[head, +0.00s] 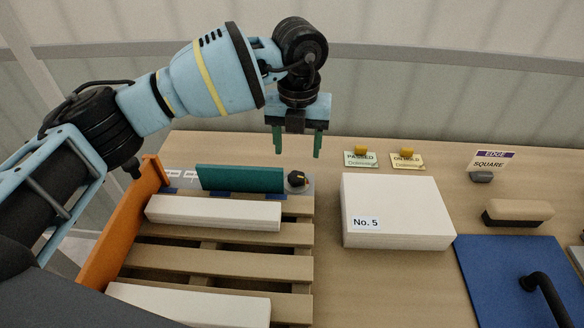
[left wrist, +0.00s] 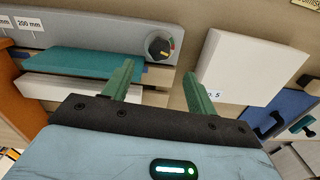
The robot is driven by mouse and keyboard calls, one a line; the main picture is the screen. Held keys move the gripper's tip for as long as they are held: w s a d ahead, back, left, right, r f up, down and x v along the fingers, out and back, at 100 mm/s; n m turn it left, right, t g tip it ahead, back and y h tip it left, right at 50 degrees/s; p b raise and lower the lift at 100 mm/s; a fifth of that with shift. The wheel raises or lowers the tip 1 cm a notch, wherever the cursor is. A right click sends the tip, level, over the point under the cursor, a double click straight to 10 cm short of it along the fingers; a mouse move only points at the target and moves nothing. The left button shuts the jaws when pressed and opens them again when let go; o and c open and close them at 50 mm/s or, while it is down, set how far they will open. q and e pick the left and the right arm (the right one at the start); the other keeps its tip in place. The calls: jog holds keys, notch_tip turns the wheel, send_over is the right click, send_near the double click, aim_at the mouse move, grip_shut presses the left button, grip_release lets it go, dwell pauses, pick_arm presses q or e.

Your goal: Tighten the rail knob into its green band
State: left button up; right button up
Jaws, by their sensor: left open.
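The rail knob (head: 297,178) is a small black round knob with a yellow mark, at the right end of the grey rail. The knob also shows in the left wrist view (left wrist: 159,46), with its yellow mark pointing to the right. A small coloured band (left wrist: 172,43) with green and red curves beside the knob's right side. The rail (left wrist: 90,32) runs left from it. My left gripper (head: 298,153) is open and empty, its green fingers pointing down above the knob, apart from it. My right gripper is not in view.
A teal board (head: 240,178) stands just left of the knob. White bars (head: 213,213) lie on a wooden pallet (head: 220,264) beside an orange side board (head: 122,232). A white No. 5 block (head: 400,205), a blue mat (head: 500,270) and a brush (head: 518,212) are to the right.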

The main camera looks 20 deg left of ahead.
aim_at(296, 176)
pick_arm(q)
jog(key=shift+f, duration=3.9)
jog(key=c, duration=1)
